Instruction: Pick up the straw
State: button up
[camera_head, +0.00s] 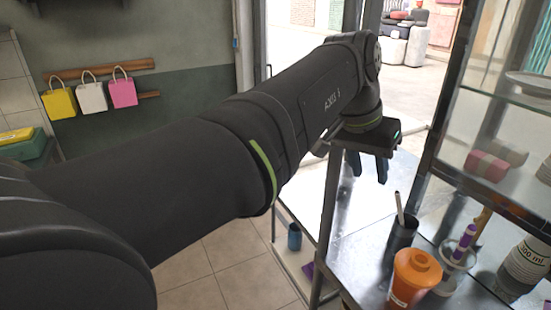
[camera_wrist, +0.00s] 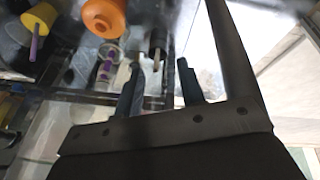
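A pale straw (camera_head: 399,207) stands slightly tilted in a dark cup (camera_head: 401,235) on the metal counter, its lower part hidden inside the cup. In the wrist view, the straw (camera_wrist: 156,60) and the dark cup (camera_wrist: 158,40) show ahead of my fingers, roughly between them in the picture. My gripper (camera_head: 367,172) points down over the counter, behind and left of the cup in the head view. In the wrist view, my gripper (camera_wrist: 159,66) has its two fingers apart with nothing held between them.
An orange-lidded container (camera_head: 415,270), a clear holder with purple-marked sticks (camera_head: 461,248) and a 300 ml bottle (camera_head: 527,265) crowd the counter near the cup. A glass cabinet (camera_head: 490,130) stands at right. Bare counter (camera_head: 362,250) lies left of the cup.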

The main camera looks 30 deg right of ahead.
aim_at(399, 204)
jog(key=d+r+m, duration=0.2)
jog(key=d, duration=0.4)
jog(key=shift+h, duration=0.3)
jog(key=x, duration=1.6)
jog(key=shift+s+f, duration=0.1)
jog(key=shift+f, duration=0.3)
jog(key=shift+c, duration=0.3)
grip_shut()
